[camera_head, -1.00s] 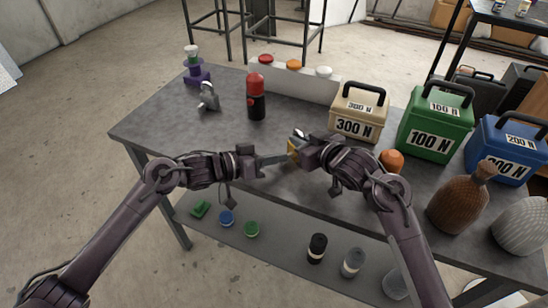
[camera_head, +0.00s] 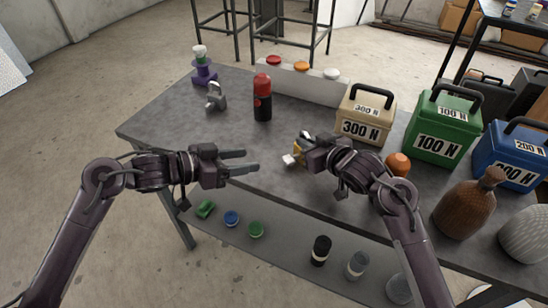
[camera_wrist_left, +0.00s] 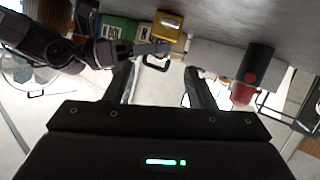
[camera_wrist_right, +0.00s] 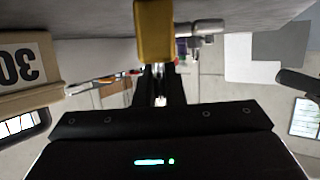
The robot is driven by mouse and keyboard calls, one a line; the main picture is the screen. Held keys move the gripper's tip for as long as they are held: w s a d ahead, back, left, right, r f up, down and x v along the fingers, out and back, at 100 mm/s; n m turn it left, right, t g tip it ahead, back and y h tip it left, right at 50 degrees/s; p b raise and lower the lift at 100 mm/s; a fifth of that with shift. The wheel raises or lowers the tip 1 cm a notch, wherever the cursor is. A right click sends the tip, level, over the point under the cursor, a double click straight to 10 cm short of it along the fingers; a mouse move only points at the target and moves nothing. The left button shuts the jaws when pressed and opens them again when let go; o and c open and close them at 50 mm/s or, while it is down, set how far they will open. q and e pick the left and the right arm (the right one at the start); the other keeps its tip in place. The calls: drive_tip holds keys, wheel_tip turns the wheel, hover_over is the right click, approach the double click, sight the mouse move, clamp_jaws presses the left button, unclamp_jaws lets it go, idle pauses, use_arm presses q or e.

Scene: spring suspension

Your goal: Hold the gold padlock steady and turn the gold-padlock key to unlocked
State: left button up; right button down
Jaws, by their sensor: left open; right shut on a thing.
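In the left wrist view the padlock (camera_wrist_left: 168,24) shows beyond the fingers. My left gripper (camera_head: 252,161) is open and empty, left of the padlock with a gap between them.
A grey padlock (camera_head: 216,97) and a red-black bottle (camera_head: 262,98) stand on the grey table (camera_head: 170,128). Beige (camera_head: 364,116), green (camera_head: 440,128) and blue (camera_head: 512,160) weight boxes stand at the right. A lower shelf holds small items. Space left of my left gripper is free.

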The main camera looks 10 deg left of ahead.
sight(287, 159)
use_arm(q)
drive_tip(key=shift+s+a+f+m+y, duration=0.1)
drive_tip(key=shift+a+f+m+y, duration=0.15)
drive_tip(key=shift+f+m+y, duration=0.35)
drive_tip(key=shift+m, duration=0.3)
drive_tip(key=x, duration=1.1)
drive_tip(key=shift+d+f, duration=0.15)
drive_tip(key=shift+d, duration=0.1)
